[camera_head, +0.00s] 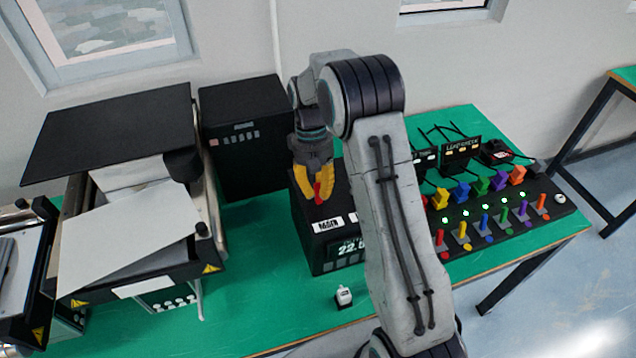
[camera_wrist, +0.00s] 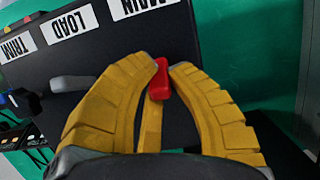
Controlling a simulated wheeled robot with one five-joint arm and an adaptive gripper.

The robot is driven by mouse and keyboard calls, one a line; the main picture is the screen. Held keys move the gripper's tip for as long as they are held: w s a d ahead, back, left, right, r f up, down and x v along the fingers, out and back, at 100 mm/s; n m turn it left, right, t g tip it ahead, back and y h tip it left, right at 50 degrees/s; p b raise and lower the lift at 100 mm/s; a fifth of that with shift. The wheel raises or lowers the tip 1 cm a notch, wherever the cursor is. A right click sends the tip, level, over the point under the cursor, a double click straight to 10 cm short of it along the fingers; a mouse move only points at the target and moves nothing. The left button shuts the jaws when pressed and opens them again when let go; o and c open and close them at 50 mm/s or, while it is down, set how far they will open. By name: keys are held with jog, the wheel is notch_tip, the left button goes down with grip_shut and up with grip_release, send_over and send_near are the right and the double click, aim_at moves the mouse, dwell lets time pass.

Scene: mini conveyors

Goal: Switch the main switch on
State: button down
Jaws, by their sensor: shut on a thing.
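The main switch is a red lever (camera_wrist: 160,82) on top of a black box (camera_head: 317,240). It stands by the MAIN label (camera_wrist: 138,6), which reads upside down in the wrist view. My gripper (camera_head: 318,196) points down over the box, and its yellow fingers (camera_wrist: 170,68) are closed around the red lever. In the head view only a bit of red (camera_head: 318,188) shows between the fingers. The lever's base is partly hidden by the fingers.
A grey lever (camera_wrist: 72,84) sits beside the LOAD label (camera_wrist: 70,26). A coloured switch panel (camera_head: 500,215) is at the right, a tall black box (camera_head: 245,135) behind, conveyors (camera_head: 140,240) at the left. A small white object (camera_head: 343,296) lies on the green table (camera_head: 260,315).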

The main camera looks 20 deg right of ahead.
dwell(0.4)
jog(key=c, duration=1.2)
grip_release()
jog(key=shift+v, duration=6)
jog(key=shift+r, duration=0.1)
